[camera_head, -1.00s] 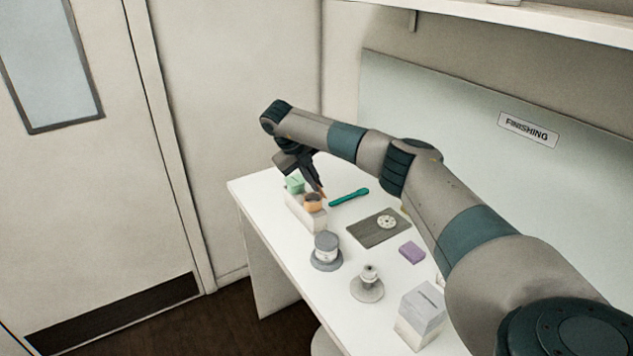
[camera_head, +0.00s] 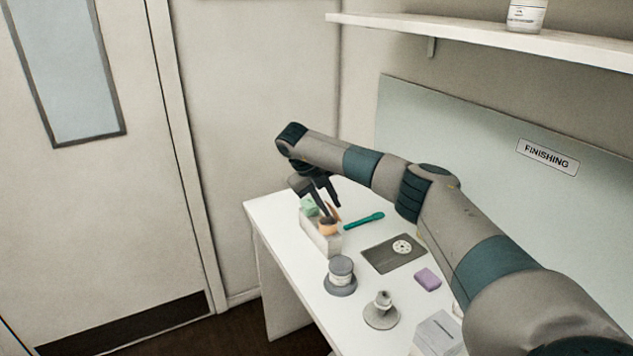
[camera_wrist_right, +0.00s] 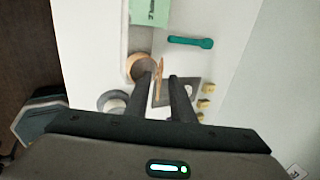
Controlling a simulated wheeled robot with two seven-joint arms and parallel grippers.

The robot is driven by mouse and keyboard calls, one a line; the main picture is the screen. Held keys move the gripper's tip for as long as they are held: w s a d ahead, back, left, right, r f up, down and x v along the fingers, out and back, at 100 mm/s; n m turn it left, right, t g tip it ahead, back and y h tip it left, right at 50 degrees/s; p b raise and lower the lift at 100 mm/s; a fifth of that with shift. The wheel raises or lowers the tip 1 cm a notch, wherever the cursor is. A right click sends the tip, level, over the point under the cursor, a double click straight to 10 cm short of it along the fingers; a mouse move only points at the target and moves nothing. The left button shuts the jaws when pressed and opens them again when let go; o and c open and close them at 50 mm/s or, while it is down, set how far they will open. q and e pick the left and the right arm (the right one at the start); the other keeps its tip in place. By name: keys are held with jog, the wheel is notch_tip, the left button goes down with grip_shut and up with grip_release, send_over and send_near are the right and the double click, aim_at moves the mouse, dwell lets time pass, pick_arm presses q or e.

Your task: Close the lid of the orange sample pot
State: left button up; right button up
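The orange sample pot (camera_head: 328,229) stands in a white holder (camera_head: 322,244) on the table. In the right wrist view the round pot (camera_wrist_right: 131,68) shows a greyish inside, so it is open. Its orange lid (camera_wrist_right: 159,78) stands up edge-on at the pot's right side. My right gripper (camera_head: 331,208) is over the pot, fingers pointing down. In the wrist view its two fingers (camera_wrist_right: 162,77) are apart, with the lid's edge showing between them, nearer the left finger. I cannot tell whether that finger touches it. My left gripper is not in view.
A green item (camera_head: 309,205) sits in the holder beside the pot. A teal tool (camera_head: 363,221), a dark mat (camera_head: 380,257) with a pale disc, a grey-lidded jar (camera_head: 341,272), a small stand (camera_head: 381,312) and a purple block (camera_head: 428,279) lie nearby.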

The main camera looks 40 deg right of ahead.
jog(key=s+b+v, duration=0.1)
jog(key=b+v, duration=0.3)
jog(key=v, duration=1.3)
jog(key=shift+w, duration=0.45)
